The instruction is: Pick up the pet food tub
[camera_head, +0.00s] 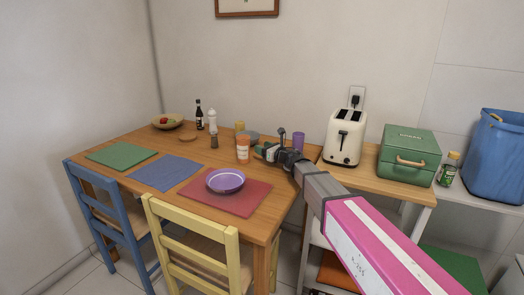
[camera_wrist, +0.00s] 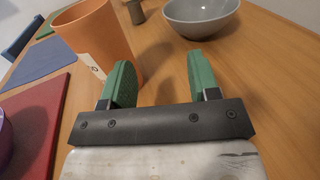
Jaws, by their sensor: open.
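An orange tub (camera_head: 243,150) with a pale label stands upright on the wooden table; it looks like the pet food tub, though the label is too small to read. It also shows in the wrist view (camera_wrist: 97,38) at upper left, beyond the left finger. My gripper (camera_head: 262,152) is just right of the tub in the head view, low over the table. In the wrist view my gripper (camera_wrist: 157,78) has its two green fingers apart, with only bare table between them. I cannot tell whether the left finger touches the tub.
A grey bowl (camera_wrist: 200,14) stands ahead of the fingers. A purple bowl (camera_head: 225,181) sits on a red mat (camera_head: 258,197). A purple cup (camera_head: 298,140), a pepper mill (camera_head: 214,141) and a yellow-topped item (camera_head: 239,127) stand nearby. A toaster (camera_head: 345,137) is to the right.

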